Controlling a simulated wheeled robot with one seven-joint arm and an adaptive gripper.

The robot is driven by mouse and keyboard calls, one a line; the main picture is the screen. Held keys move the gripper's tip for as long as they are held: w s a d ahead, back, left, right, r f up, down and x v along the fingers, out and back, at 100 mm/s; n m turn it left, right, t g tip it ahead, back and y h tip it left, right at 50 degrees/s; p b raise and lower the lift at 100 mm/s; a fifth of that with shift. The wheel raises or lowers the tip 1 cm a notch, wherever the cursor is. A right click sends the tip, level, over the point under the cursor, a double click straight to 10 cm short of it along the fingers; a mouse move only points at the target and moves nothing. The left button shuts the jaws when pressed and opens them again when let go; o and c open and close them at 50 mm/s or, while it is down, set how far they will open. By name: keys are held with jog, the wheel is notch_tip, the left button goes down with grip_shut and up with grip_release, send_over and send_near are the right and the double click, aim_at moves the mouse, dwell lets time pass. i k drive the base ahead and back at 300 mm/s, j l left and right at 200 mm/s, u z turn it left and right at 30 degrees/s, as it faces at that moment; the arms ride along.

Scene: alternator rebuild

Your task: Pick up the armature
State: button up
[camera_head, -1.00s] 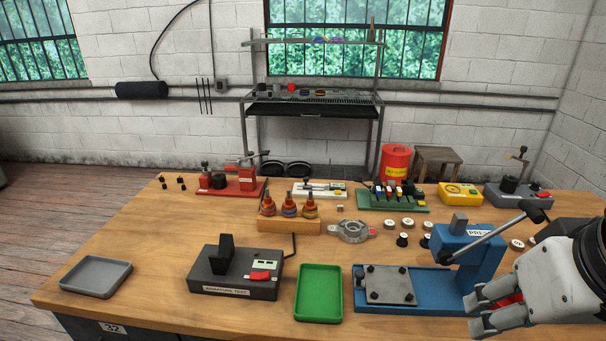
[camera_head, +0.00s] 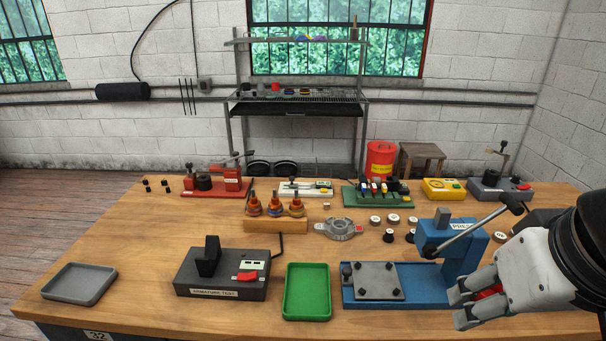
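Three orange-and-dark wound parts with upright shafts, which look like armatures, stand in a row on a wooden block (camera_head: 262,227) at the middle of the bench. They are the left armature (camera_head: 253,206), the middle armature (camera_head: 275,207) and the right armature (camera_head: 296,208). Which one the task means cannot be told. My gripper (camera_head: 460,308) is at the lower right, in front of the blue press (camera_head: 462,255), far from the block. Its grey fingers point left and stand apart, with a red part showing between them. I see nothing held.
A black armature tester (camera_head: 222,278), a green tray (camera_head: 307,291) and a grey tray (camera_head: 79,284) line the bench front. A metal ring-shaped housing (camera_head: 341,229) lies right of the block. Red and green fixtures stand behind. Bare wood lies left of the block.

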aim_at(297, 206)
jog(key=j+z, duration=0.25)
jog(key=j, duration=0.35)
jog(key=j+z, duration=0.2)
jog(key=j, duration=0.35)
jog(key=j+z, duration=0.25)
jog(key=j, duration=0.35)
jog(key=j+z, duration=0.2)
jog(key=j, duration=0.4)
jog(key=k+j+z, duration=0.25)
jog(key=j, duration=0.3)
jog(key=i, duration=0.1)
